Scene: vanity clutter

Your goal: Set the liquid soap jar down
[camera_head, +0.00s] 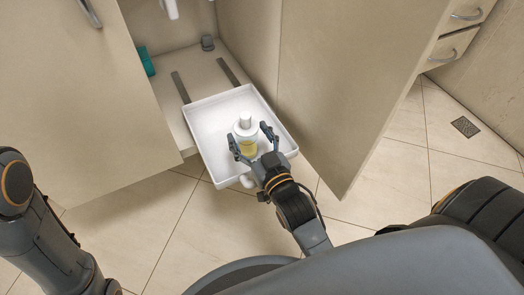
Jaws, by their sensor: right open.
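The liquid soap jar (245,134) is a white bottle with a pale cap and a yellow label. It stands upright in the white pull-out tray (205,122), near the tray's front. My right gripper (254,141) is open, with one finger on each side of the jar. I cannot tell whether the fingers touch it. The jar's lower part is partly hidden by the gripper. My left arm shows at the lower left, but its gripper is out of view.
The tray is pulled out of an open cabinet on rails (181,87). Open cabinet doors stand left (85,100) and right (350,80) of it. The tray's back is free.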

